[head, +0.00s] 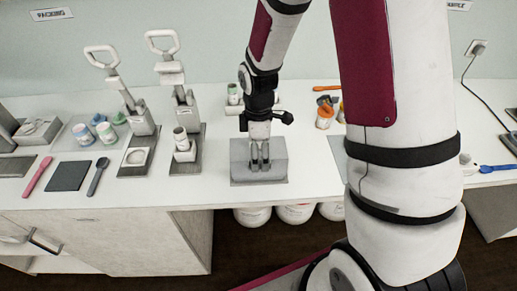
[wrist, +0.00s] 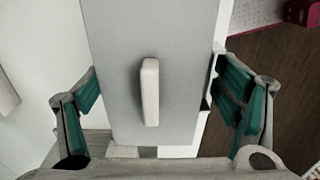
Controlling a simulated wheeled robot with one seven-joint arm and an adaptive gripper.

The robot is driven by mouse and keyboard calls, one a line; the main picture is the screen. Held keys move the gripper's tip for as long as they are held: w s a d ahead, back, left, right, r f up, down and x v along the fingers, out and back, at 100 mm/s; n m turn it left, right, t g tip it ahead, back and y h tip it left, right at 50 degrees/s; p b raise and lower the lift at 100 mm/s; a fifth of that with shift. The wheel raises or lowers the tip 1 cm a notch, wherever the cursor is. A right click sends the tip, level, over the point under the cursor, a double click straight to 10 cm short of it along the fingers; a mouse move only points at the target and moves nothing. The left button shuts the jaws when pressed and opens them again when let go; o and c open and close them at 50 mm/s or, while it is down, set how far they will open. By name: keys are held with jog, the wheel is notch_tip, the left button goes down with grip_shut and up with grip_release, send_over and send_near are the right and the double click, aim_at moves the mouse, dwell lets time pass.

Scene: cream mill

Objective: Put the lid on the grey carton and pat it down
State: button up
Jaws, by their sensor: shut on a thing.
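The grey carton (head: 240,172) stands on the bench, in the middle of the head view. The grey lid (wrist: 185,50) fills the middle of the wrist view, with a pale upright bar handle (wrist: 150,92) on its top. My gripper (head: 260,166) points down over the carton in the head view. Whether the lid is fully seated on the carton is hidden.
Two lever presses (head: 136,118) (head: 183,105) stand left of the carton. Jars (head: 83,134), a dark mat (head: 69,176) and a pink tool (head: 38,176) lie farther left. An orange jar (head: 324,117) is at the right. White tubs (head: 296,213) stand below the bench's front edge.

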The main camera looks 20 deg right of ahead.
dwell(0.3)
jog(key=o, duration=1.1)
jog(key=shift+c, duration=0.2)
jog(key=shift+r+p, duration=1.45)
jog(key=shift+r, duration=2)
